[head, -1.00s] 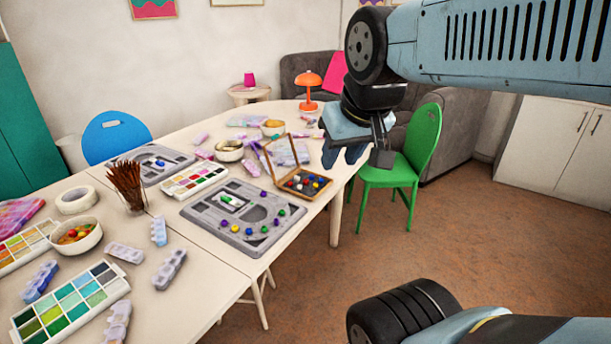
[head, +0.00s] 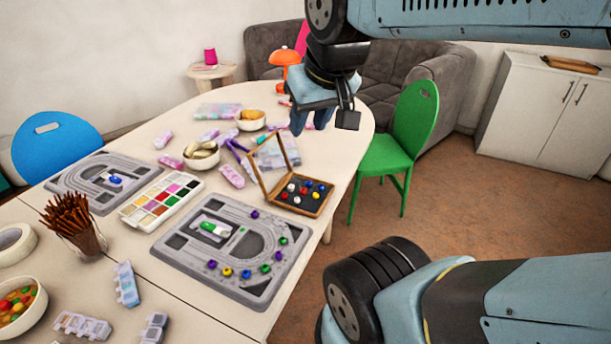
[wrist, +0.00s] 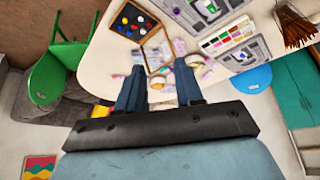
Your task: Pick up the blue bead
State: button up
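A small wooden box (head: 262,186) with its lid raised stands near the table's right edge. Several beads lie on its dark floor, among them a blue bead (head: 309,184) beside red and white ones. The box also shows at the top of the wrist view (wrist: 149,40), upside down. A grey bead board (head: 175,262) left of the box holds purple, green, yellow and bluish beads along its curve. My gripper (head: 318,112) is open and empty, high above the table behind the box. In the wrist view its fingers (wrist: 158,78) stand apart with nothing between them.
A paint palette (head: 128,214), a second bead board (head: 75,187), bowls (head: 202,164) and pencils in a cup (head: 88,243) crowd the table. A green chair (head: 408,130) stands at the right edge. The floor at right is clear.

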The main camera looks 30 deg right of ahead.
jog(key=shift+w+a, duration=0.1)
jog(key=shift+a, duration=0.05)
jog(key=shift+w, duration=0.1)
jog(key=m+g, duration=0.6)
send_over(321, 190)
notch_tip(321, 190, down, 26)
jog(key=f, duration=0.9)
jog(key=w+f, duration=0.1)
jog(key=f, duration=0.3)
jog(key=shift+d+f, duration=0.25)
jog(key=shift+d, duration=0.05)
grip_shut()
